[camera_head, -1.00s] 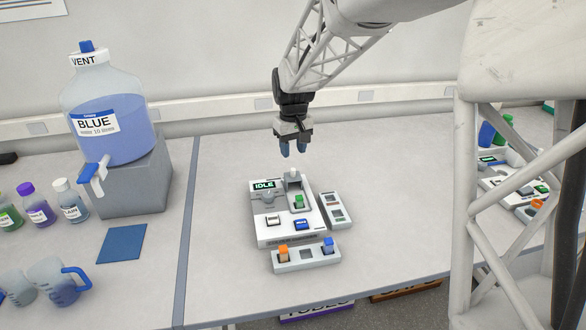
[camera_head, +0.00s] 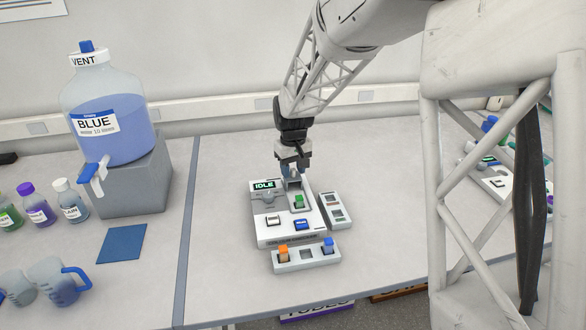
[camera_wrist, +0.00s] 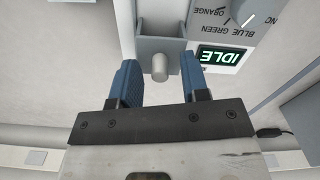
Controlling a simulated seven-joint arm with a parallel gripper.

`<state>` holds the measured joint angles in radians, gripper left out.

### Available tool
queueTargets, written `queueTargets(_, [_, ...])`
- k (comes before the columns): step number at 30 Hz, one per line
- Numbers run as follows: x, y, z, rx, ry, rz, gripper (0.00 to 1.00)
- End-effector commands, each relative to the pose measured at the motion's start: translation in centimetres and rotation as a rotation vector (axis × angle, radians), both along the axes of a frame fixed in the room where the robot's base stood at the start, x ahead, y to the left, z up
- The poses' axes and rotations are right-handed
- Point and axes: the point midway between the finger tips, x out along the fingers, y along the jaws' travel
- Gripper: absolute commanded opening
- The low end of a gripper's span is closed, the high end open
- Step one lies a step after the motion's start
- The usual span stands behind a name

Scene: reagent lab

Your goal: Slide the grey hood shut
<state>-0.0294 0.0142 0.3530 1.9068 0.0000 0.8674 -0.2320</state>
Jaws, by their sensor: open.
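The white device (camera_head: 264,231) stands on the bench and its screen (camera_head: 264,184) reads IDLE. Its grey hood (camera_head: 293,184) sits at the back, behind a slot with a green-topped item (camera_head: 299,201). The slot is uncovered. In the wrist view the hood (camera_wrist: 160,46) carries a short round grey knob (camera_wrist: 160,68). My gripper (camera_head: 291,171) is lowered at the hood in the head view. In the wrist view its blue fingers are open (camera_wrist: 160,78), one on each side of the knob, with gaps visible. The gripper partly hides the knob in the head view.
A rack (camera_head: 290,265) with orange and blue tubes stands in front of the device, and a small tray (camera_head: 336,222) at its right. A blue liquid jug (camera_head: 110,120) on a grey block stands left. Bench right of the tray is clear.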

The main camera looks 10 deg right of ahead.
Motion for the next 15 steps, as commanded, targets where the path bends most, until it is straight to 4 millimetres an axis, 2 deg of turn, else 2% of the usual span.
queueTargets(2, [0.00, 0.00, 0.00, 0.000, 0.000, 0.000, 0.40])
queueTargets(10, [0.01, 0.00, 0.01, 0.000, 0.000, 0.000, 0.00])
queueTargets(15, [0.00, 0.00, 0.01, 0.000, 0.000, 0.000, 0.00])
